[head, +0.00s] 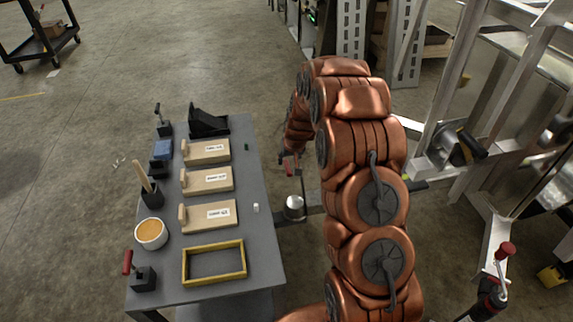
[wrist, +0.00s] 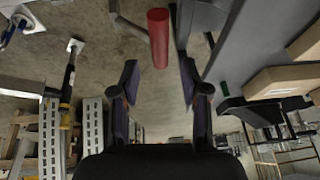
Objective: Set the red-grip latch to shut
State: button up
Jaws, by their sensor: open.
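In the wrist view a red grip (wrist: 158,38) on a thin grey metal bar (wrist: 130,22) shows just beyond my gripper (wrist: 158,78). My fingers are open, one on each side of the grip's line, and I see no contact. In the head view my gripper (head: 287,158) hangs to the right of the grey table, with a small red part (head: 289,169) beside it, likely the same grip. My arm hides much of what is around it. Other red grips show on a black-based lever (head: 128,262) at the table's front left and on a lever (head: 506,250) at the lower right.
The grey table (head: 262,235) holds wooden blocks (head: 207,181), a yellow frame (head: 214,262), a cup (head: 151,233) and a black bin (head: 208,121). An aluminium trailer frame (head: 492,245) stands at the right. A silver cylinder (head: 294,207) is low beside the table.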

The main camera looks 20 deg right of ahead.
aim_at(287, 163)
jog(key=shift+p+x, duration=0.3)
jog(key=shift+x, duration=2.25)
jog(key=shift+s, duration=0.1)
jog(key=shift+c, duration=0.2)
grip_shut()
